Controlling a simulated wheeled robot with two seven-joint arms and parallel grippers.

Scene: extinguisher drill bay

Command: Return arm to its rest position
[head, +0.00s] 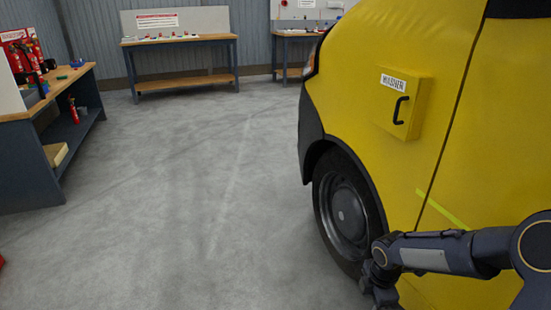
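My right arm (440,253) comes in from the lower right, in front of the yellow vehicle's side. Its forearm reaches left and its wrist end bends down at the bottom edge of the head view. The fingers of my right gripper are cut off below the frame. My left arm and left gripper do not show.
A workbench with red extinguishers (73,110) stands at the left. Another bench (180,42) stands at the back. The grey floor between is clear.

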